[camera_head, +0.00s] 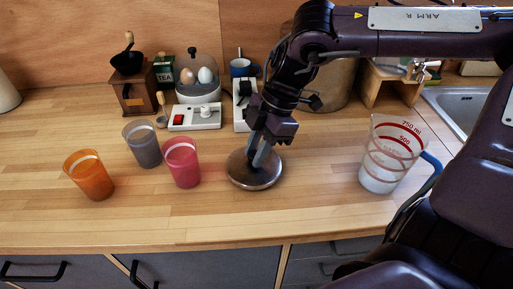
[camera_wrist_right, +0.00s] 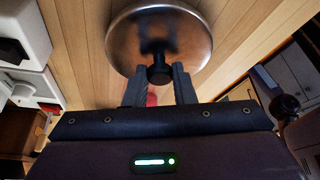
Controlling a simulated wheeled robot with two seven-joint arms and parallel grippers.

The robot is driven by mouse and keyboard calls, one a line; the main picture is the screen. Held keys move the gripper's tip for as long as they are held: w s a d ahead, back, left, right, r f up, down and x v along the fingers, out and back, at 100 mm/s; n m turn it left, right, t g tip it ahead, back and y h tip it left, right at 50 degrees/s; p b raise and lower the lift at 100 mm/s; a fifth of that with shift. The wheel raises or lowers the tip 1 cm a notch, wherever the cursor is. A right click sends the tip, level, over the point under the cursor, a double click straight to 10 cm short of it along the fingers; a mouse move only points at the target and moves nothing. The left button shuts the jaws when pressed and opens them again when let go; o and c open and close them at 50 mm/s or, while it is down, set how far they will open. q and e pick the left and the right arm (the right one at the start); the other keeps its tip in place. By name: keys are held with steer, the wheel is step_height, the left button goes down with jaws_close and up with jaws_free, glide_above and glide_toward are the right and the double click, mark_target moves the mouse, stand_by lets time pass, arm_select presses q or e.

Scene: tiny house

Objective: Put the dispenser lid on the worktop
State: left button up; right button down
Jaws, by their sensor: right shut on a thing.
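The dispenser lid is a round, shiny metal disc (camera_head: 254,176) with a dark knob, at the middle of the worktop (camera_head: 215,220). My right gripper (camera_head: 262,150) is above it, pointing down, shut on the lid's knob. The right wrist view shows the lid (camera_wrist_right: 190,30) flat beyond the fingers, with the black knob between the fingertips (camera_wrist_right: 159,76). The lid is at or very close to the wood surface; I cannot tell whether it touches. My left gripper is not in view.
A pink cup (camera_head: 182,163), a grey cup (camera_head: 144,146) and an orange cup (camera_head: 90,177) stand left of the lid. A measuring jug (camera_head: 385,160) stands right. An egg cooker (camera_head: 199,82), coffee grinder (camera_head: 134,90) and white switch boxes (camera_head: 195,117) line the back. The front middle is clear.

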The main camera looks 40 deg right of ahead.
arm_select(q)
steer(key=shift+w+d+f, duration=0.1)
arm_select(e)
steer(key=shift+f, duration=0.15)
steer(key=c, duration=1.2)
jaws_free()
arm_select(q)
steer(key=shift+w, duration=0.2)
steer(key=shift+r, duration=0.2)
arm_select(e)
steer(key=shift+d+r, duration=0.1)
steer(key=shift+r, duration=0.45)
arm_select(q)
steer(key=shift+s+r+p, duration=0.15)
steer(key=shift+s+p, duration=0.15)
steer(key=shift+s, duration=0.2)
arm_select(e)
steer(key=v, duration=1.1)
steer(key=shift+r, duration=0.15)
